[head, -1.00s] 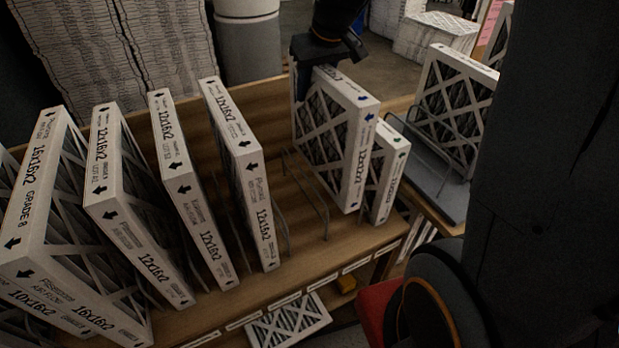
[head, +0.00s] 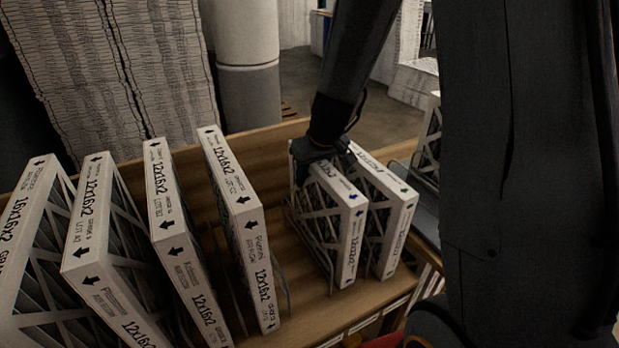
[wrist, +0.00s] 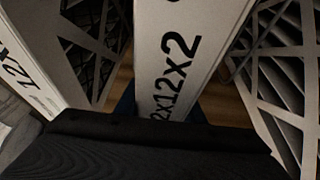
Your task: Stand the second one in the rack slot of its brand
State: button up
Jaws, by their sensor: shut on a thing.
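My gripper (head: 318,158) is shut on a white-framed boxed filter (head: 352,225) with blue arrows, at its top far corner. The held filter stands upright in the wire rack on the wooden shelf, close beside another filter with green arrows (head: 395,225) on its right. In the wrist view the held filter (wrist: 185,45) fills the middle and its edge reads 12x12x2. The fingertips are mostly hidden by the filter and my wrist. Whether its bottom touches the shelf is hard to tell.
To the left stand several upright filters with black arrows, the nearest marked 12x16x2 (head: 240,205). A bare strip of wooden shelf (head: 305,290) lies between that filter and the held one. A further filter (head: 430,150) shows at the right, partly behind my arm.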

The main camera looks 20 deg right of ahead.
jog(key=shift+f, duration=0.25)
jog(key=o, duration=1.2)
jog(key=shift+r, duration=0.15)
send_near(320, 163)
jog(key=w+f, duration=0.2)
jog(key=f, duration=0.1)
jog(key=w+f, duration=0.1)
jog(key=shift+w+a+f, duration=0.25)
jog(key=shift+a+f, duration=0.1)
jog(key=shift+a, duration=0.05)
